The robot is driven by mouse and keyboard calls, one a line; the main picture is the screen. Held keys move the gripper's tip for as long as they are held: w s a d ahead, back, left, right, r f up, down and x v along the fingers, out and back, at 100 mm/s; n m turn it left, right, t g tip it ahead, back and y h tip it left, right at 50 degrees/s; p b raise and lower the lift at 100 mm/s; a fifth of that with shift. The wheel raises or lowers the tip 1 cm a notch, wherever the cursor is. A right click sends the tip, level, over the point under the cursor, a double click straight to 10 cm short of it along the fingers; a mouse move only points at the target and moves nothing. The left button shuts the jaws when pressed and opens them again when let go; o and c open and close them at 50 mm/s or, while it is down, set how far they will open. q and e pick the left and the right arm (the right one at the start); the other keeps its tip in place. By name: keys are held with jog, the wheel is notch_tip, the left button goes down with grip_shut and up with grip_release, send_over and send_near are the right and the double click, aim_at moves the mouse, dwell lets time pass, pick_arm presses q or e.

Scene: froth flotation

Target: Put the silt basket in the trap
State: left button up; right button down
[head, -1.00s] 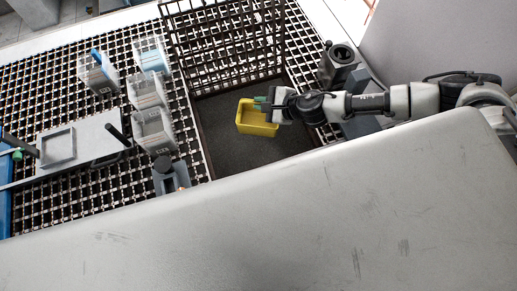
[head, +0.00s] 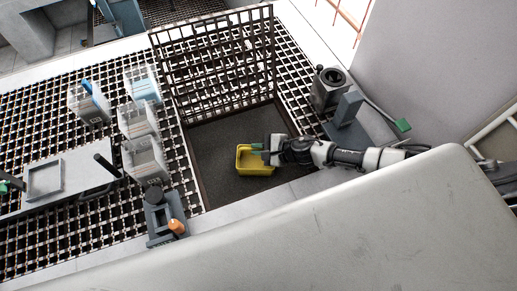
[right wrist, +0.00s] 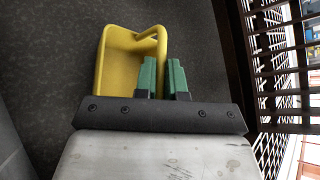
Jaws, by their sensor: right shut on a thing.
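The silt basket is a yellow open-topped box (head: 256,168) with a looped handle. My right gripper (head: 262,150) is shut on it at its handle side. In the right wrist view the yellow basket (right wrist: 118,65) lies beyond the green fingers (right wrist: 163,78), with its handle running to them. The trap is the dark square pit (head: 215,140) in the floor grating. The basket is over or in this pit, in its front half; I cannot tell whether it touches the floor.
A barred grate (head: 215,65) stands raised along the pit's far edge. Several clear containers (head: 138,120) stand on the grating to the left, near a grey tray (head: 45,178). A grey cylindrical fitting (head: 328,88) stands right of the pit. A pale surface (head: 330,225) fills the foreground.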

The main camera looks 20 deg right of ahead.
jog(key=shift+f, duration=0.15)
jog(key=c, duration=1.2)
grip_release()
jog(key=shift+r, duration=0.2)
jog(key=b+v, duration=0.1)
jog(key=v, duration=0.5)
jog(key=shift+s+d, duration=0.2)
jog(key=shift+d, duration=0.05)
jog(key=shift+s+d+r, duration=0.2)
jog(key=shift+s+r, duration=0.05)
jog(key=shift+r, duration=0.15)
